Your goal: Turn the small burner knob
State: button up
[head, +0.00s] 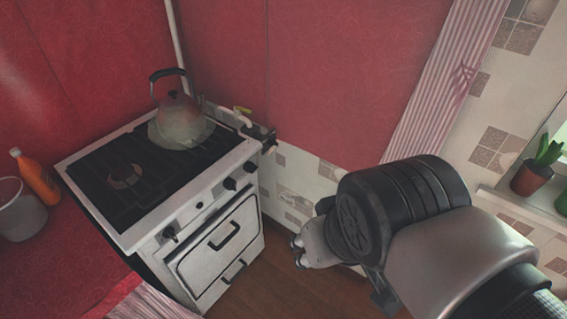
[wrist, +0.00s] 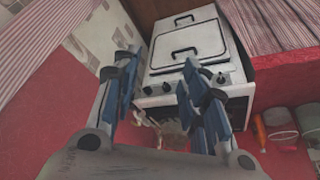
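The white stove (head: 218,237) has a row of dark knobs on its front panel. I cannot tell which one belongs to the small burner. In the wrist view the stove front (wrist: 187,58) appears upside down, with the paired knobs (wrist: 157,89) seen between my fingers and the single knob (wrist: 220,78) at the right. My gripper (head: 298,250) is to the right of the stove, apart from it. Its blue-padded fingers (wrist: 160,75) are spread and empty.
A kettle (head: 180,122) stands at the back of the hob. A red counter (head: 50,264) with an orange bottle (head: 37,178) and a pot (head: 20,212) is at the left. A potted plant (head: 536,173) stands on the right sill. The floor (head: 275,265) before the stove is clear.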

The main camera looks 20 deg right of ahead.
aim_at(249, 168)
jog(key=i+z, duration=0.15)
jog(key=z, duration=0.2)
jog(key=i+j+z, duration=0.1)
jog(key=z, duration=0.25)
jog(key=i+j+z, duration=0.15)
jog(key=z, duration=0.25)
jog(key=i+j, duration=0.05)
jog(key=i, duration=0.05)
